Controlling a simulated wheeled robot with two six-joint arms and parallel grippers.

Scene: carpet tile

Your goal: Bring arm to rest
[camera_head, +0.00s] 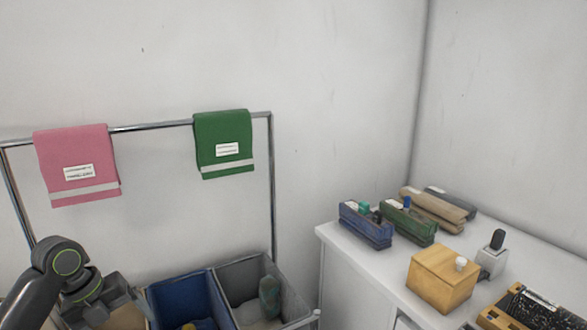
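My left arm comes in at the lower left corner of the head view. Its gripper (112,300) is at the left end of a row of bins, low in the picture. The fingers are dark and blend with the bin behind, so I cannot tell whether they are open or shut, and I see nothing clearly held. My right arm and gripper are not in view.
A metal rail (155,126) carries a pink towel (75,150) and a green towel (221,135). Below stand a blue bin (165,287) and a grey bin (235,270) holding a greenish bottle (270,297). A white cabinet (345,275) bears a wooden box (440,280) and several trays.

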